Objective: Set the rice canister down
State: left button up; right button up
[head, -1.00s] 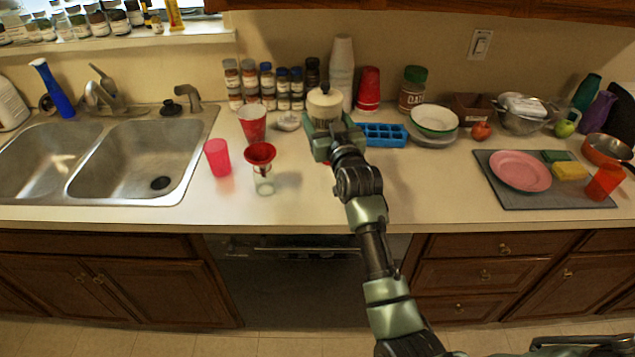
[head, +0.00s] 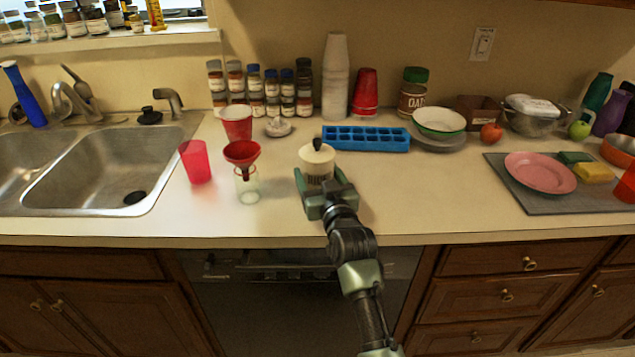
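The rice canister (head: 317,161) is a cream-white jar with dark lettering and a dark knob on its lid. It is upright above the counter's middle, in front of the blue ice tray. My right gripper (head: 322,190) is around it from the front, its green fingers at either side of the lower body. The fingers hide the canister's base, so I cannot tell whether it touches the counter (head: 420,190). My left gripper is not in view.
Left of the canister stand a glass jar (head: 247,186) with a red funnel (head: 242,152) and a pink cup (head: 196,162). Behind are the blue ice tray (head: 366,139), spice jars and stacked cups (head: 336,80). Counter right of the canister is clear up to the grey mat (head: 535,203).

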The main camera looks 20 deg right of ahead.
jog(key=shift+w+d, duration=0.1)
jog(key=o, duration=1.7)
jog(key=shift+f, duration=0.25)
jog(key=shift+o, duration=0.2)
jog(key=shift+r, duration=0.2)
jog(key=s, duration=1.2)
jog(key=shift+s+a+b, duration=0.15)
jog(key=shift+a+b, duration=0.05)
jog(key=shift+b, duration=0.1)
